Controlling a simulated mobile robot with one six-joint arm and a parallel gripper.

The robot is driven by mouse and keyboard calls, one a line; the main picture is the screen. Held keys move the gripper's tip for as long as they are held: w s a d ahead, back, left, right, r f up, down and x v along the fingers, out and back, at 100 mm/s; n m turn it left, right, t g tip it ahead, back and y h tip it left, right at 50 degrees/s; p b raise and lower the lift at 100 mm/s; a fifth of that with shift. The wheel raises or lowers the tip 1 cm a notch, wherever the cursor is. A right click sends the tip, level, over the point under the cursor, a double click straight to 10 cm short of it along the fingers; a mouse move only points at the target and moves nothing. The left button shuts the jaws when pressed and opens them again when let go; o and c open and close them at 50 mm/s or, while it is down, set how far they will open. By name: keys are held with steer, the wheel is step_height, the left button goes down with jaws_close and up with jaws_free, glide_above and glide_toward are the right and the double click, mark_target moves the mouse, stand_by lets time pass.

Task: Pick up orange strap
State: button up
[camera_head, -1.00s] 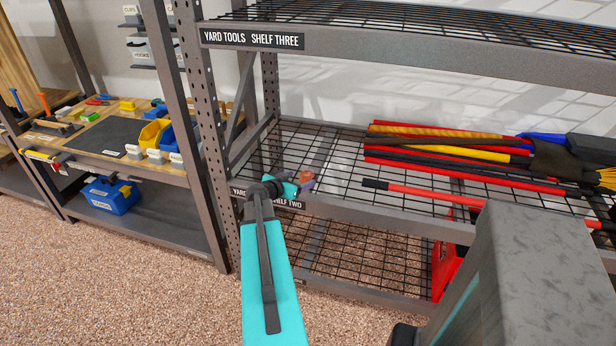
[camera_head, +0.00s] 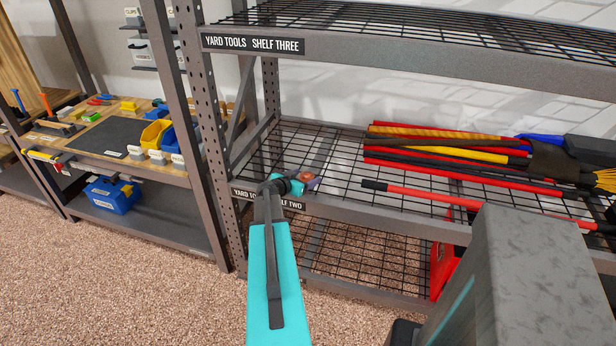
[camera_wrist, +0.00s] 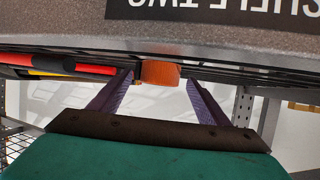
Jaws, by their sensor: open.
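The orange strap (camera_wrist: 160,74) shows in the wrist view as a small rolled orange piece at the shelf's front edge, ahead of my gripper and roughly between its fingers. In the head view the strap (camera_head: 305,177) is a small orange-brown patch on the wire shelf, partly hidden by my wrist. My gripper (camera_wrist: 156,92) is open, with its two purple fingers spread apart and nothing held between them. In the head view my gripper (camera_head: 311,182) is just above the front of shelf two. Contact with the strap cannot be told.
The shelf two front beam (camera_head: 350,215) runs close to my wrist, and a steel upright (camera_head: 215,150) stands at left. Long-handled yard tools (camera_head: 450,152) lie at right on the wire shelf. Shelf three (camera_head: 420,62) hangs above. A red bin (camera_head: 444,270) sits lower.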

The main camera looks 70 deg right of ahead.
mark_target(305, 179)
stand_by(0.5)
steer(key=c, duration=1.3)
steer(key=shift+r, duration=0.15)
steer(key=shift+r+b, duration=0.7)
steer(key=shift+r, duration=0.65)
steer(key=shift+s+a+r, duration=0.15)
steer(key=shift+a+r, duration=0.05)
steer(key=shift+a, duration=0.05)
steer(key=s+a, duration=0.1)
steer(key=a, duration=0.2)
steer(key=s+a+r, duration=0.1)
steer(key=s+a, duration=0.1)
steer(key=a, duration=0.2)
steer(key=s+a+b, duration=0.1)
steer(key=a, duration=0.3)
steer(key=shift+s+a+r, duration=0.1)
steer(key=shift+s+r, duration=0.15)
steer(key=shift+s, duration=0.15)
steer(key=shift+s+a+p, duration=0.1)
steer(key=shift+p, duration=0.2)
